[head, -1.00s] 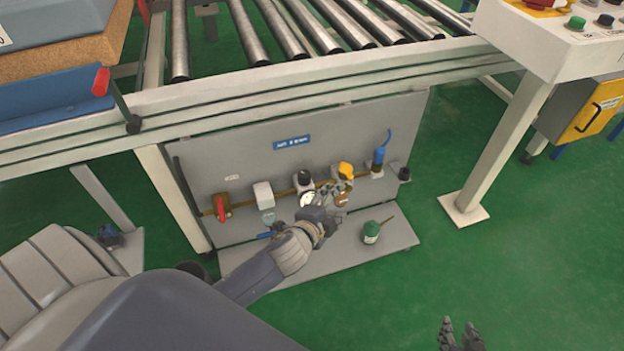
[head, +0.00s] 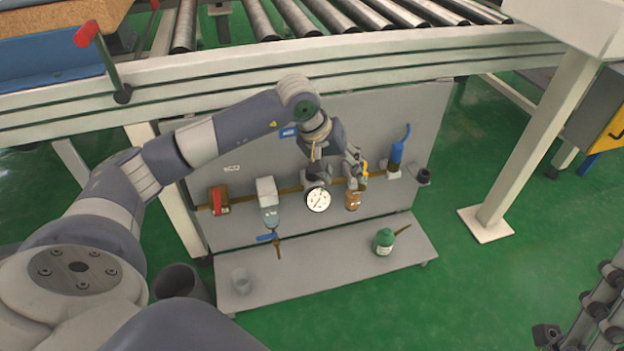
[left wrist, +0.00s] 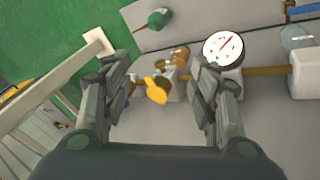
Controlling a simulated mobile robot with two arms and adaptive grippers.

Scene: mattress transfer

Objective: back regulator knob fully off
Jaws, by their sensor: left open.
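The air-line panel (head: 240,170) carries the regulator, whose round white gauge (head: 318,199) faces out; it also shows in the left wrist view (left wrist: 223,50). The regulator's black knob is hidden behind my left gripper (head: 337,178). That gripper is open in front of the panel, one finger just above the gauge, the other beside the yellow part (head: 364,172). In the left wrist view, the yellow part (left wrist: 156,90) lies between the open fingers (left wrist: 165,80), and one finger overlaps the regulator area. Contact cannot be told. My right gripper (head: 580,305) shows partly at the lower right.
The conveyor frame (head: 400,50) runs above.

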